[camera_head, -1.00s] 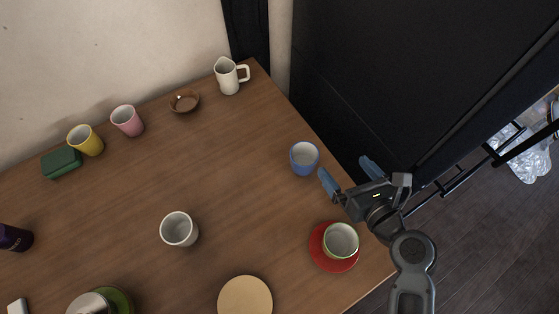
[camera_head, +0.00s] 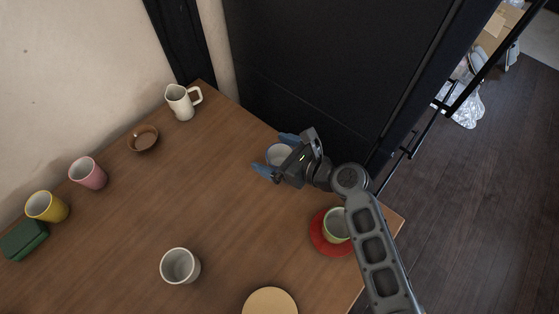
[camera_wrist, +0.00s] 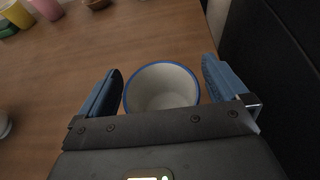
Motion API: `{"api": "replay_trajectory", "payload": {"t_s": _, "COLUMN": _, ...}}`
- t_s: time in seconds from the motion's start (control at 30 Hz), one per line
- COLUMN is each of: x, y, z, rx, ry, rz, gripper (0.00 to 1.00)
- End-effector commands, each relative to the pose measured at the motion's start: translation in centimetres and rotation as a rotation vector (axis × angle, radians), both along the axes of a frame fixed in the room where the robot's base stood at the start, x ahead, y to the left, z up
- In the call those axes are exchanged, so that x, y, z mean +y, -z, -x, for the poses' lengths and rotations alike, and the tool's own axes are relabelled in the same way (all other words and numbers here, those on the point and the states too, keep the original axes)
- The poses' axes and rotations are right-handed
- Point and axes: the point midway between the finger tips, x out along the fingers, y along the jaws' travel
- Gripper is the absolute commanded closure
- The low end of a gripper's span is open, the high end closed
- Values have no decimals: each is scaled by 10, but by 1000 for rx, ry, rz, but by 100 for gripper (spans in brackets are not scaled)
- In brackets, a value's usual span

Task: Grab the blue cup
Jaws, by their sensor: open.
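The blue cup (camera_head: 279,154) stands near the table's far right edge in the head view, partly hidden by my gripper (camera_head: 277,155). In the wrist view the cup (camera_wrist: 161,87) shows its pale inside and blue rim. My gripper (camera_wrist: 160,90) is open, with one blue finger on each side of the cup. A gap shows between the cup and the right finger; the left finger is close to the rim. The cup's lower part is hidden in the wrist view.
A green cup (camera_head: 336,226) on a red saucer (camera_head: 322,241) stands beside my arm. A white cup (camera_head: 180,266) and a round board (camera_head: 270,302) are nearer. A white pitcher (camera_head: 182,103) and brown bowl (camera_head: 143,139) stand farther left. A black cabinet (camera_head: 330,70) rises behind the edge.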

Motion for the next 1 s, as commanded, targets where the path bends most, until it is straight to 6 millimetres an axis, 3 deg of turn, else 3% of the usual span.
{"api": "replay_trajectory", "payload": {"t_s": 0.27, "x": 3, "y": 2, "z": -2, "rx": 0, "ry": 1, "rz": 0, "gripper": 0}}
{"api": "replay_trajectory", "payload": {"t_s": 0.83, "x": 2, "y": 1, "z": -2, "rx": 0, "ry": 1, "rz": 0, "gripper": 54}}
{"api": "replay_trajectory", "payload": {"t_s": 1.0, "x": 3, "y": 1, "z": -2, "rx": -1, "ry": 2, "rz": 0, "gripper": 56}}
